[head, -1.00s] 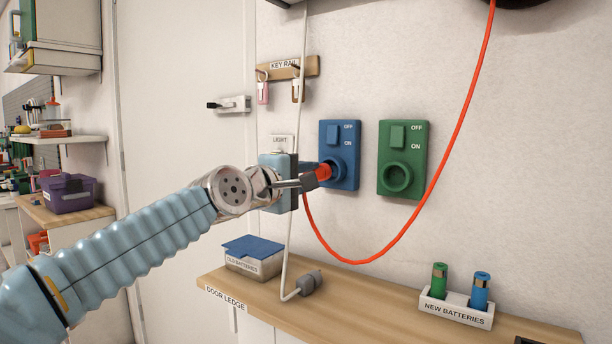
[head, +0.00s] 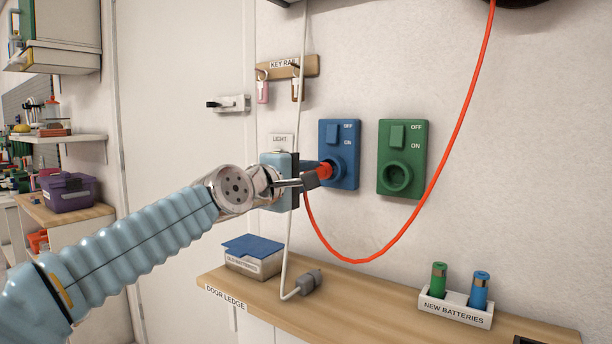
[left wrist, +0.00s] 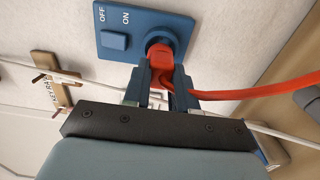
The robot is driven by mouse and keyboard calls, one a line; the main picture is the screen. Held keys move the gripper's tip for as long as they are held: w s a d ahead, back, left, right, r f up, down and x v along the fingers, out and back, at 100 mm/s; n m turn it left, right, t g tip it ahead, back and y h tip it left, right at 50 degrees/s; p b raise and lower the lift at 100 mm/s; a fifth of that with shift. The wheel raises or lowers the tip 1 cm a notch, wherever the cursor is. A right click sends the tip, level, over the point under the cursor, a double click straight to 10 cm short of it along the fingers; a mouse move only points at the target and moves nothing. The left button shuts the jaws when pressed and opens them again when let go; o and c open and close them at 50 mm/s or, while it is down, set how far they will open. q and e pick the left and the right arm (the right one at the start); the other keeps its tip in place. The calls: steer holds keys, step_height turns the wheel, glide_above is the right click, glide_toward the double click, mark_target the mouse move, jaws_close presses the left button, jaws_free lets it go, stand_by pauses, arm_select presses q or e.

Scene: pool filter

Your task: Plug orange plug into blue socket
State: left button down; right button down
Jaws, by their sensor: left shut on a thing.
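The orange plug (head: 325,170) with its orange cable sits at the round opening of the blue socket (head: 339,153) on the wall. My left gripper (head: 318,175) is shut on the plug. In the left wrist view the plug (left wrist: 160,55) is between the fingers of the gripper (left wrist: 163,85), and its front end meets the ring of the blue socket (left wrist: 125,32). The plug's front is hidden by the ring, so I cannot tell how deep it sits. My right gripper is not in view.
A green socket (head: 403,160) is right of the blue one. The orange cable (head: 455,130) hangs in a loop. A white cord with a grey plug (head: 311,282) rests on the door ledge (head: 355,305), with a battery holder (head: 455,307) and a lidded box (head: 252,262).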

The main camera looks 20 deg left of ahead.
arm_select(q)
steer(key=shift+x, duration=1.65)
steer(key=c, duration=0.8)
jaws_free()
steer(key=shift+b+v, duration=0.6)
steer(key=shift+v, duration=1.85)
steer(key=b+v, duration=0.2)
steer(key=v, duration=1.2)
